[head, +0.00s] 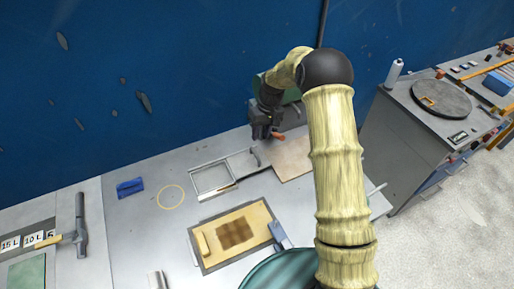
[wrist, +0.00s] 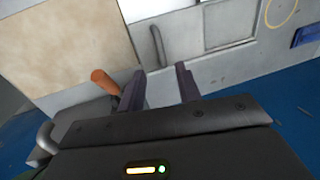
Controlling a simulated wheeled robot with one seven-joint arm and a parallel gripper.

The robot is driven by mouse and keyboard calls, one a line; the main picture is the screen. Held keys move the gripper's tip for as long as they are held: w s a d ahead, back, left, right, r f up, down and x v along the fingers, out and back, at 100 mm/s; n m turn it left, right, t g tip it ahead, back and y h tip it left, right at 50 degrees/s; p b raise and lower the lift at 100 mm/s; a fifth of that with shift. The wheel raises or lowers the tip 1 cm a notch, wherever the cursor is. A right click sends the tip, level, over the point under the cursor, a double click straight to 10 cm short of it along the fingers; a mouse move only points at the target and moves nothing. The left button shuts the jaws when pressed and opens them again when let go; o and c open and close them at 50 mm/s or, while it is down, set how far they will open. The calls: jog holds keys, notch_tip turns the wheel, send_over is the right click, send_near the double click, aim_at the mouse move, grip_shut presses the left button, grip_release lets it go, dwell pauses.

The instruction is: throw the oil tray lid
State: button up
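A grey lid plate with a dark upright bar handle (head: 256,157) lies at the right of a pale rectangular tray frame (head: 213,179) on the bench. In the wrist view, the handle (wrist: 157,45) stands just beyond my fingertips, and the tray frame (wrist: 231,22) is to its right. The plate appears beside the framed opening rather than over it. My gripper (head: 263,132) is above the bench, behind the handle near the blue wall. In the wrist view, my gripper's two dark fingers (wrist: 161,80) are apart with nothing between them.
An orange grip (wrist: 104,82) is close to the left finger. A tan board (head: 291,158) lies right of the lid. A wooden mould panel (head: 236,232), blue block (head: 130,187) and hammer (head: 80,225) are on the bench. The blue wall (head: 150,70) stands close behind.

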jog(key=p, duration=0.2)
send_over(257, 150)
jog(key=s, duration=0.5)
notch_tip(257, 150, down, 9)
jog(key=shift+w+a+r, duration=0.15)
jog(key=shift+r, duration=0.05)
grip_shut()
